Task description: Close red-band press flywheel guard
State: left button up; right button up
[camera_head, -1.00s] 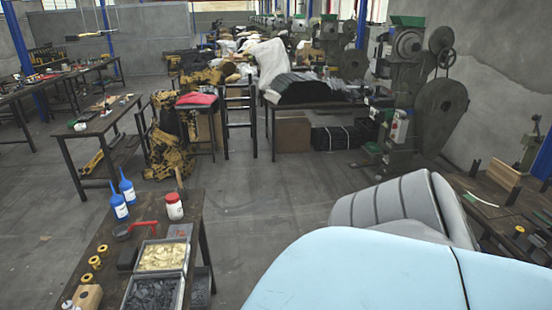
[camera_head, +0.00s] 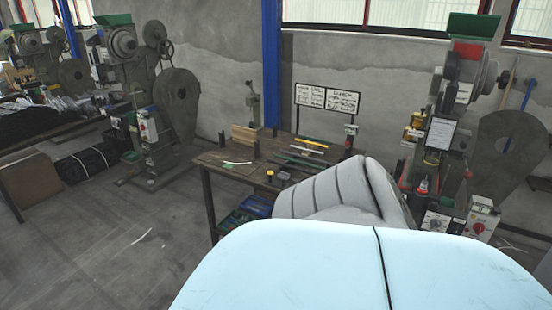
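The press with a red band (camera_head: 468,50) below its green hopper (camera_head: 474,27) stands at the right, against the wall. A large dark grey disc-shaped part (camera_head: 512,150) on its right side looks like the flywheel guard. I cannot tell from here whether it is open or closed. A smaller grey wheel (camera_head: 486,76) shows higher up beside the red band. The press's lower front is partly hidden by parts of my own body. Neither of my grippers is in view.
A wooden workbench (camera_head: 228,158) with strips and small tools stands left of the red-band press. A similar press (camera_head: 122,45) with a green hopper stands at the far left. A blue column (camera_head: 271,65) rises behind the bench. Floor (camera_head: 140,255) is open at the lower left.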

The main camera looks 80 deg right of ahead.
aim_at(496, 175)
jog(key=z, duration=3.7)
jog(key=i+l+z, duration=0.55)
jog(key=i+l, duration=0.15)
jog(key=i+l+z, duration=0.3)
jog(key=i, duration=0.25)
jog(key=i+z, duration=0.25)
jog(key=i, duration=0.15)
jog(key=i+l+z, duration=0.1)
jog(key=i+z, duration=0.2)
jog(key=i, duration=1.85)
jog(key=i+u, duration=0.3)
jog(key=i, duration=0.15)
jog(key=i+l+u, duration=0.25)
jog(key=i, duration=0.2)
jog(key=i+l+u, duration=0.3)
jog(key=i, duration=0.15)
jog(key=i+l+u, duration=0.3)
jog(key=u, duration=0.2)
jog(key=i+l+u, duration=0.45)
jog(key=k+j, duration=0.05)
